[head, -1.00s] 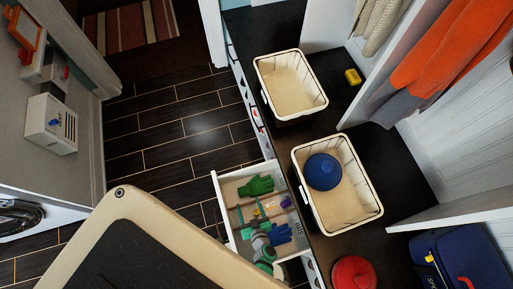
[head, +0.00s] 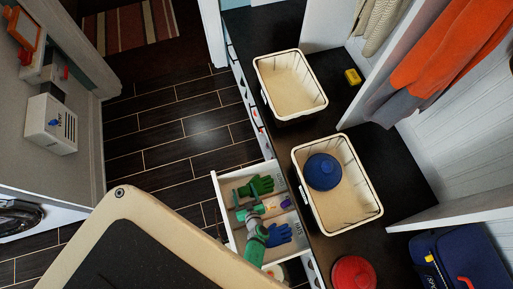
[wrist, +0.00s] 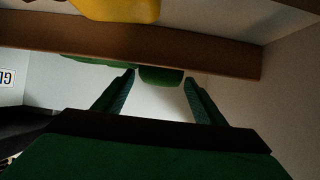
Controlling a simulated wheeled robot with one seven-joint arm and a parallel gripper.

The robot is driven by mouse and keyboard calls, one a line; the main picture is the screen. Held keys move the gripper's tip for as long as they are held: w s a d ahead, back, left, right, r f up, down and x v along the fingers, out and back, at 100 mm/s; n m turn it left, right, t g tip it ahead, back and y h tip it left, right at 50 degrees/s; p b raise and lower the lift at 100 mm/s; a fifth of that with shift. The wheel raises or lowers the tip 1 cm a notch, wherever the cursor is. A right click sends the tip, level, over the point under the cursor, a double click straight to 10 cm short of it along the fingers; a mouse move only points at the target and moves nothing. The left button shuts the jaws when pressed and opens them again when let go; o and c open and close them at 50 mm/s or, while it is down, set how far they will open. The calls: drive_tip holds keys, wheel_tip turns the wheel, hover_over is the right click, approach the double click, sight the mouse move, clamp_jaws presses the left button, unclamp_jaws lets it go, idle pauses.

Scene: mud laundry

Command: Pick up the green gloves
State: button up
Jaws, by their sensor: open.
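The green gloves (head: 256,186) lie in the far part of the open white drawer (head: 228,229) in the head view. In the wrist view a strip of green glove (wrist: 160,75) shows below a brown divider, between and just ahead of my fingertips. My gripper (head: 247,211) is inside the drawer area, just on the near side of the gloves. In the wrist view my gripper (wrist: 158,80) has its two fingers apart, with nothing seen held between them. Whether a finger touches the glove I cannot tell. The divider hides much of the glove there.
Blue gloves (head: 278,235) lie in the near part of the drawer, beside my arm. A small purple item (head: 286,203) lies in the middle part. A yellow object (wrist: 120,8) shows beyond the divider. Two cream baskets (head: 318,98) (head: 376,208) stand on the dark bench.

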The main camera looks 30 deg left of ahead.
drive_tip(key=c, duration=1.2)
drive_tip(key=shift+o, duration=0.2)
